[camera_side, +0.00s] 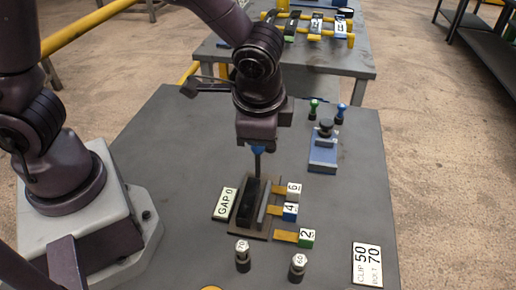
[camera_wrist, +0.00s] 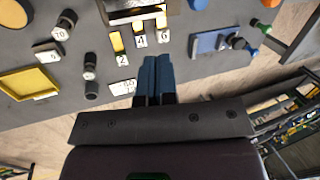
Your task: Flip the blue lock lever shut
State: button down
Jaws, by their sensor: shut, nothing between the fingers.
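The dark rack (camera_side: 237,212) stands on a brown base on the grey table, with a "GAP 0" plate at its left. On its right side, yellow strips run out to tagged ends: a white one marked 6 (camera_side: 293,189), a blue one marked 4 (camera_side: 290,212) and a green one marked 2 (camera_side: 305,237). My gripper (camera_side: 257,172) points down over the rack's far end, shut and empty. Its blue fingers (camera_wrist: 155,65) are together in the wrist view, near the tag marked 6 (camera_wrist: 164,37).
A blue block with a black knob (camera_side: 323,152) stands behind right, with green (camera_side: 313,108) and blue (camera_side: 340,113) knobs beyond it. Two dark posts (camera_side: 243,254) (camera_side: 297,267) stand in front. A "CLIP 50 BOLT 70" card (camera_side: 366,265) lies right.

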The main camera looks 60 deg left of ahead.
aim_at(258, 150)
jog(key=x, duration=1)
jog(key=shift+a, duration=0.1)
jog(key=w+a, duration=0.1)
jog(key=a, duration=0.1)
jog(key=shift+w+a+f, duration=0.3)
jog(key=shift+w, duration=0.1)
jog(key=shift+w+a, duration=0.2)
jog(key=shift+a, duration=0.15)
